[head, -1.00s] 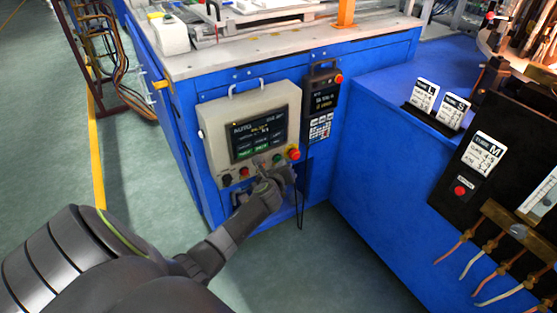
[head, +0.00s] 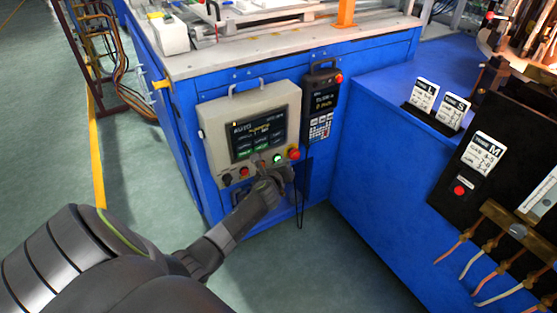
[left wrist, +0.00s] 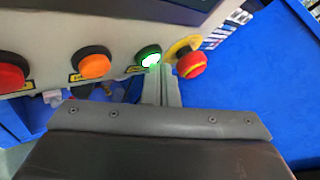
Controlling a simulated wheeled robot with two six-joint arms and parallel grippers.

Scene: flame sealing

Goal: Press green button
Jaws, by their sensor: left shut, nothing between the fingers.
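The green button (head: 277,159) is on the lower edge of the beige control panel (head: 206,125). It glows bright green-white, and it also shows in the left wrist view (left wrist: 150,56). My left gripper (head: 281,172) is shut and empty just below the button in the head view. In the left wrist view its fingertips (left wrist: 158,70) are right at the lower edge of the lit button; whether they touch it I cannot tell. My right gripper is in neither view.
A red emergency knob (left wrist: 190,64) sits close to the right of the green button. Orange (left wrist: 91,63) and red (left wrist: 10,76) buttons sit to its left. A black pendant (head: 322,90) hangs on the blue cabinet beside the panel. A black cable hangs below.

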